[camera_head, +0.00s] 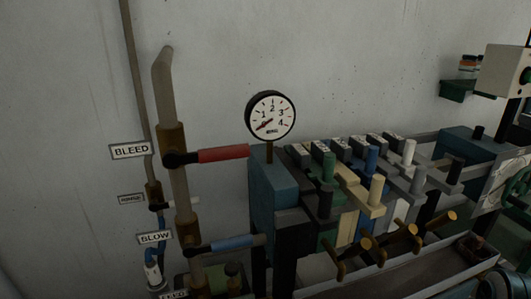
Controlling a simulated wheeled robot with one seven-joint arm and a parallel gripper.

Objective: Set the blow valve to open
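The BLOW label (155,237) is on the wall at the lower left. Just right of it, a blue lever (232,243) sticks out to the right, roughly level, from a brass valve body (187,236) on the vertical pipe. Its far end reaches close to the blue-grey block; I cannot tell if they touch. Above it, a red lever (222,154) also points right, beside the BLEED label (131,150). My gripper is not in view.
A round gauge (270,115) stands above the blue-grey block (274,190). Several coloured levers (376,190) and brass-coloured pegs (408,229) crowd the rack to the right. A thinner pipe (137,75) runs down the wall at left. The upper wall is bare.

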